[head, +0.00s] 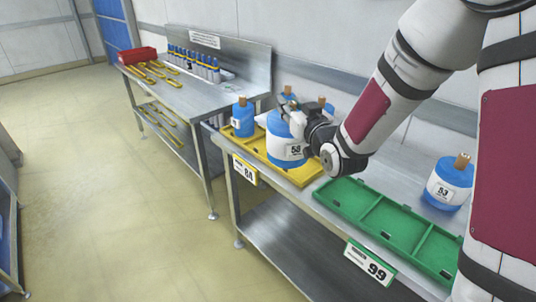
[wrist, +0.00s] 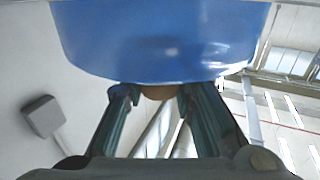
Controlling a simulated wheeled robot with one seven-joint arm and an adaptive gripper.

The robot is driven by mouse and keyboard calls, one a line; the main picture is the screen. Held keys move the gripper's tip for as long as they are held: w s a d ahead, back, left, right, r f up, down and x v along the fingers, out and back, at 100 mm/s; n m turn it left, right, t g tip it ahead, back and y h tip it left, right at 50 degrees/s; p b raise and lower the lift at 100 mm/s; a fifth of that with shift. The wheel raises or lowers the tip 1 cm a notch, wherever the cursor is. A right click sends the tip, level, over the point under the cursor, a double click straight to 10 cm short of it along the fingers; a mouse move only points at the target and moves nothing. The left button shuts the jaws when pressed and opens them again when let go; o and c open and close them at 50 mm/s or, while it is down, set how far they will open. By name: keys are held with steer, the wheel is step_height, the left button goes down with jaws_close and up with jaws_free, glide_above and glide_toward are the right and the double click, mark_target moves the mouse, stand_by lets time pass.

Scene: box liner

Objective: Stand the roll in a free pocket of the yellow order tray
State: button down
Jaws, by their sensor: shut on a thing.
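The roll (head: 281,146) is blue with a white label reading 58. My gripper (head: 299,122) is shut on its brown core, which shows between the fingers in the wrist view (wrist: 158,91). The blue roll fills the top of that view (wrist: 160,40). The roll is upright over the yellow order tray (head: 307,177), toward its right part; I cannot tell whether its base touches the tray. Another blue roll (head: 243,121) stands in the tray's left end. The pockets behind and under the held roll are mostly hidden.
Blue rolls (head: 287,97) show behind my gripper, partly hidden. An empty green tray (head: 385,222) lies to the right, with a blue roll labelled 53 (head: 447,188) behind it. Another table at the back left holds a red box (head: 137,55), yellow tools and several bottles (head: 195,65).

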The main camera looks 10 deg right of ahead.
mark_target(278, 132)
steer(key=shift+a+f+n+y+b, duration=0.15)
steer(key=shift+a+f+y+b, duration=0.35)
steer(key=shift+b, duration=1.05)
steer(key=shift+a+f+n+b, duration=0.15)
steer(key=shift+a+f+b, duration=0.15)
steer(key=shift+f+b, duration=0.85)
steer(key=s+a+f+b, duration=0.1)
steer(key=b, duration=0.3)
steer(key=shift+f, duration=0.1)
steer(key=f+b, duration=0.1)
steer(key=b, duration=0.1)
steer(key=s+f+b, duration=0.1)
steer(key=b, duration=0.1)
steer(key=shift+s+a+n+y, duration=0.1)
steer(key=shift+a+n+y, duration=0.2)
steer(key=shift+a+y, duration=0.1)
steer(key=w+d+f+b, duration=0.2)
steer(key=w+d+f, duration=0.3)
steer(key=w+d, duration=0.4)
steer(key=shift+w+d+b, duration=0.25)
steer(key=shift+w+b, duration=0.05)
steer(key=shift+w, duration=1.55)
steer(key=shift+f, duration=0.15)
steer(key=c, duration=1.3)
jaws_free()
steer(key=shift+f, duration=0.15)
